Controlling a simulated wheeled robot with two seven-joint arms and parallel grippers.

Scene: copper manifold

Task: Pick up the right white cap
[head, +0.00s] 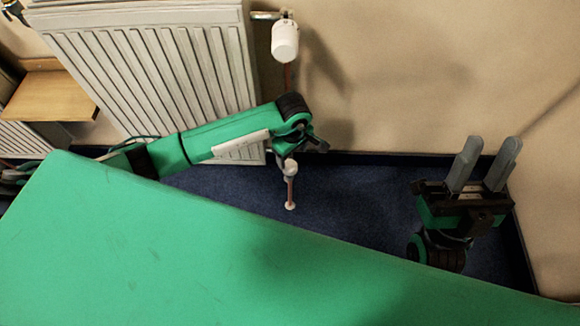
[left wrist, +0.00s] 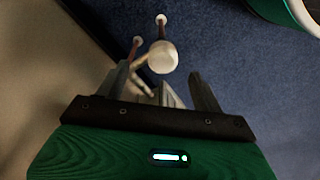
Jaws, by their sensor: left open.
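A white cap (head: 291,168) shows just below my left gripper in the head view, above a copper pipe. In the left wrist view a round white cap (left wrist: 162,56) lies ahead of the fingertips, roughly midway between them. My left gripper (head: 299,150) is open with nothing held, its fingers partly hidden by its own wrist; it also shows in the left wrist view (left wrist: 160,82). A larger white cap (head: 285,42) sits high beside the radiator. My right gripper (head: 491,146) is open and empty at the right, fingers pointing up.
A white radiator (head: 160,65) stands against the beige wall behind my left arm. A wooden shelf (head: 50,96) is at the far left. Copper pipe runs down to a white floor collar (head: 290,206). The blue floor (head: 350,205) is clear between the grippers.

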